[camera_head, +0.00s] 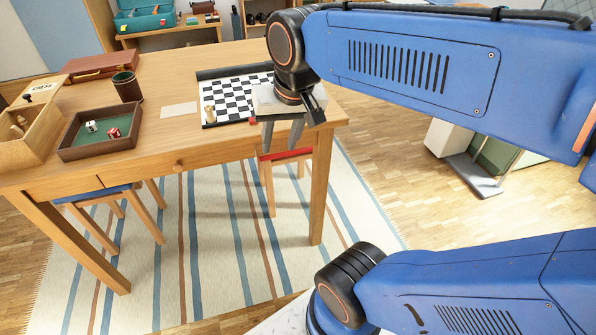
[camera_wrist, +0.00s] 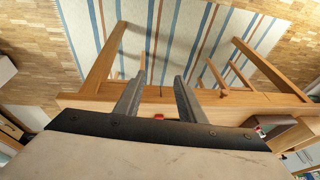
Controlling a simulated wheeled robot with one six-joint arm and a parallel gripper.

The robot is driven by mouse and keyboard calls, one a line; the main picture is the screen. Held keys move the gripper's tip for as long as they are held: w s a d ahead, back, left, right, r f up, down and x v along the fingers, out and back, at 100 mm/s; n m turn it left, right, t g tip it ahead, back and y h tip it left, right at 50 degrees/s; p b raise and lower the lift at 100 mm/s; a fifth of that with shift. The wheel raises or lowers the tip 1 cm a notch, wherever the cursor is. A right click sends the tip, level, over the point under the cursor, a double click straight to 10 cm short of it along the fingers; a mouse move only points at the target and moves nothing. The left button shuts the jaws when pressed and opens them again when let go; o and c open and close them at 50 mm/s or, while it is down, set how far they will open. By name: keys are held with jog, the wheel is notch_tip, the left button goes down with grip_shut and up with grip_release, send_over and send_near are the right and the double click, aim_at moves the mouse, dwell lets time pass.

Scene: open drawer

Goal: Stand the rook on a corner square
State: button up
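The chessboard (camera_head: 238,88) lies on the wooden table, partly hidden behind my gripper. A small pale piece (camera_head: 209,114) stands at the board's near left corner; it is too small to tell whether it is the rook. My gripper (camera_head: 281,142) hangs at the table's near edge, right of that piece and in front of the board. Its two fingers point down and are apart with nothing held between them. The wrist view shows the open fingers (camera_wrist: 159,78) over the table edge, with the rug beyond.
A wooden box (camera_head: 36,139) with pale pieces stands at the table's left, beside a brown dice tray (camera_head: 72,149) with a white and a red die. Stools stand below.

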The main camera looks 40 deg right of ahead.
jog(key=s+f+n+t, duration=0.1)
jog(key=s+f+n, duration=0.2)
jog(key=s+f, duration=0.2)
jog(key=shift+s+d+f+n, duration=0.25)
jog(key=shift+s+d+n, duration=0.1)
jog(key=shift+s+n, duration=0.05)
dwell(1.0)
